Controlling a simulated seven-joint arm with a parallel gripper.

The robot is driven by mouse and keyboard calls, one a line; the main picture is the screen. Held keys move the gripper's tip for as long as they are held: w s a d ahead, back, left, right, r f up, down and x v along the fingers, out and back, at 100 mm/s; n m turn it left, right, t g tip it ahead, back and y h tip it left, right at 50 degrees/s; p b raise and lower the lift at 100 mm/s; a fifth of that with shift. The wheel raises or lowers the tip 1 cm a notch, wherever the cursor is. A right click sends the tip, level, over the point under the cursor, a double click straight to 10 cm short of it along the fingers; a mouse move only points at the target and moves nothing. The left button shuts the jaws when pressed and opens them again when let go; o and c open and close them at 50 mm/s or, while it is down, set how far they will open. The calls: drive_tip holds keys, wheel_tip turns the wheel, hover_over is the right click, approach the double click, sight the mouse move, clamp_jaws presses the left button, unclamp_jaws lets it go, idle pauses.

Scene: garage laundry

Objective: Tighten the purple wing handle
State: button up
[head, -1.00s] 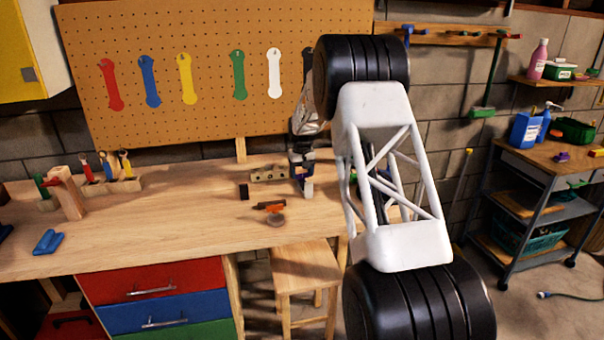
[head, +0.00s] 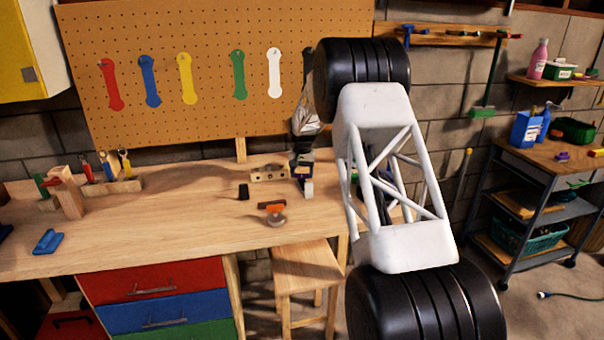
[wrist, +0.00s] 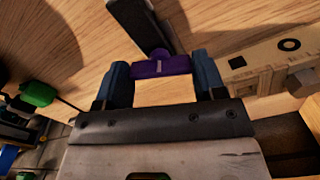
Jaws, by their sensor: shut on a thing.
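The purple wing handle (wrist: 162,66) shows in the wrist view as a short bar with a pale mark on its face. It lies crosswise between the two blue-grey fingers of my gripper (wrist: 162,78), which is shut on its ends. A dark bar (wrist: 140,24) lies just behind the handle; how the two join is hidden. In the head view my gripper (head: 303,178) is low over the right part of the workbench, and the handle is too small and covered to make out clearly there.
A wooden block (head: 269,174) with holes and a bolt is close to the right of my gripper in the wrist view. An orange-handled piece (head: 271,207) and a small black block (head: 243,192) lie on the workbench (head: 170,215). A stool (head: 305,264) stands in front.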

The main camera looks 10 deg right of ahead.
drive_tip(key=shift+r+m, duration=0.1)
drive_tip(key=shift+m, duration=0.9)
drive_tip(key=o, duration=0.9)
drive_tip(key=shift+r, duration=3.9)
